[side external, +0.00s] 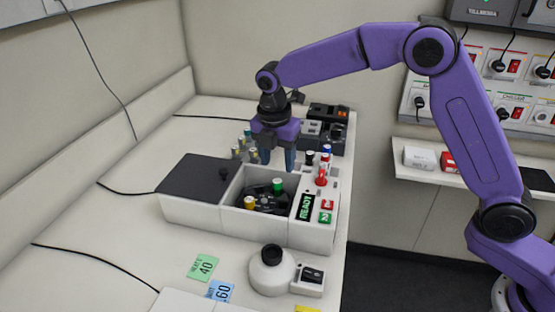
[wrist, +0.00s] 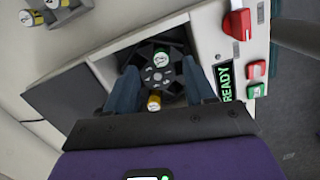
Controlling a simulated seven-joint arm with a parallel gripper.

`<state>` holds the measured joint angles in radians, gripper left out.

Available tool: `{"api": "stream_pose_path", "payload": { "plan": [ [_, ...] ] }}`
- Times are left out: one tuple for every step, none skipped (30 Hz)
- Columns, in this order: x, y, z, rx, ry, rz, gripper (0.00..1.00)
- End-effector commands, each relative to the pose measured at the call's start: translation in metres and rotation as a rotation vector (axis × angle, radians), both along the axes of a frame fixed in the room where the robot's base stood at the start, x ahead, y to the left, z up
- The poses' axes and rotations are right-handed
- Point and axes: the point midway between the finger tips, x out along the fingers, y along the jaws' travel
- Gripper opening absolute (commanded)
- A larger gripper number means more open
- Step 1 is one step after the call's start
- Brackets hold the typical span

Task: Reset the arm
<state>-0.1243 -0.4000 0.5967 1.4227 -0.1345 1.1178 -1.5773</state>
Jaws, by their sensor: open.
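My gripper (side external: 276,158) is above the back of a white shaker box, fingers pointing down. In the wrist view its two blue fingers (wrist: 163,100) are apart with nothing held between them. The shaker box (side external: 290,232) has its dark lid (side external: 195,178) to the left and an open chamber. Inside the chamber is a black rotor (wrist: 160,75) with a green-capped vial (side external: 277,186) and a yellow-capped vial (side external: 250,202). The green-capped vial (wrist: 162,55) and yellow-capped vial (wrist: 154,102) also show in the wrist view, between the fingers in the picture.
A display (side external: 306,207) reads READY, beside red and green buttons (side external: 326,211) and a red knob (wrist: 238,24). Several vials (side external: 244,148) stand behind the box, near dark devices (side external: 325,125). A white round vessel (side external: 272,270) and notes (side external: 203,268) are in front. The left counter is clear.

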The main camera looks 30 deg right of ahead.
Motion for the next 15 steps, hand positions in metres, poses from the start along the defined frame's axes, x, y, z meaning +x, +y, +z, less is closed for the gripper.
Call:
{"api": "stream_pose_path", "payload": {
  "plan": [
    [0.0,0.0,0.0,0.0,0.0,0.0,0.54],
    [0.0,0.0,0.0,0.0,0.0,0.0,0.54],
    [0.0,0.0,0.0,0.0,0.0,0.0,0.54],
    [0.0,0.0,0.0,0.0,0.0,0.0,0.54],
    [0.0,0.0,0.0,0.0,0.0,0.0,0.54],
    [0.0,0.0,0.0,0.0,0.0,0.0,0.54],
    [0.0,0.0,0.0,0.0,0.0,0.0,0.54],
    [0.0,0.0,0.0,0.0,0.0,-0.001,0.54],
    [-0.002,0.0,0.001,0.001,0.0,-0.005,0.54],
    [-0.003,0.0,0.001,0.002,-0.001,-0.011,0.54],
    [-0.006,0.0,0.002,0.004,-0.002,-0.017,0.54],
    [-0.01,-0.001,0.005,0.008,-0.004,-0.032,0.54],
    [-0.015,-0.001,0.006,0.011,-0.005,-0.045,0.54],
    [-0.021,-0.001,0.009,0.015,-0.008,-0.063,0.54],
    [-0.03,-0.002,0.011,0.022,-0.011,-0.089,0.54]
  ]
}}
